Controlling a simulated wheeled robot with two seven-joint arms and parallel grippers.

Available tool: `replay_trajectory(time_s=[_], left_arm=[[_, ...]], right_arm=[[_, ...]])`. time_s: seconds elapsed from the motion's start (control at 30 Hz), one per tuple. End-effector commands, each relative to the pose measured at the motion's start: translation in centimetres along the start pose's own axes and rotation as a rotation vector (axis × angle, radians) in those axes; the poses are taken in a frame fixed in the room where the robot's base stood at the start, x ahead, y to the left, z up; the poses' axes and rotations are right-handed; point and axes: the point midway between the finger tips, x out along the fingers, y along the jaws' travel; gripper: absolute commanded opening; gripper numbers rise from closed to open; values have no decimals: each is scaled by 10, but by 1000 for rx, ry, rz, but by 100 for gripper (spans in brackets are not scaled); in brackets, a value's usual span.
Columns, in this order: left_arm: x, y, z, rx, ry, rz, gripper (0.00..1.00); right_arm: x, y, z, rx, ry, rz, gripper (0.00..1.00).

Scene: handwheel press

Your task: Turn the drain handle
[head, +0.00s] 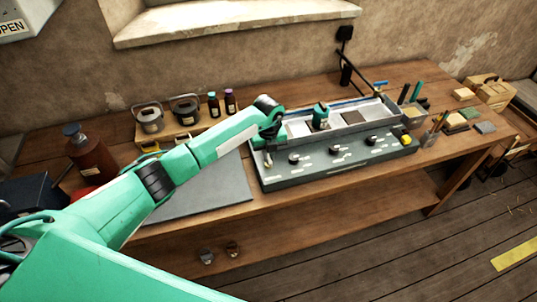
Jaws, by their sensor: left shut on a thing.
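A long grey bench unit (335,165) with a sloped front panel and an open trough on top stands on the wooden table. My left gripper (268,148) is at the left end of this unit, pointing down. It is shut on what seems to be the drain handle, mostly hidden by the gripper; its turn angle cannot be told. Several dark knobs with pale labels, one of them a middle knob (333,148), sit along the front panel. A small teal object (320,115) stands at the trough. My right gripper is not in view.
A grey mat (215,190) lies left of the unit, under my left arm. Lidded pots (149,118) and small dark bottles (230,101) stand behind. A brown bottle (88,155) is at the left. A pen cup (430,138) and small blocks are at the right.

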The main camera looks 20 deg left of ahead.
Motion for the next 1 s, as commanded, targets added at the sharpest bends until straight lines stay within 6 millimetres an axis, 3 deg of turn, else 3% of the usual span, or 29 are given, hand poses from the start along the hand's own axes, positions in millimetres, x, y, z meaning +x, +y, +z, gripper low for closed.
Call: replay_trajectory(time_s=[0.37,1.0], left_arm=[[4,0,1,215,-3,1,0],[6,0,1,821,-4,1,0]], right_arm=[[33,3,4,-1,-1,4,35],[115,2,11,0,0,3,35]])
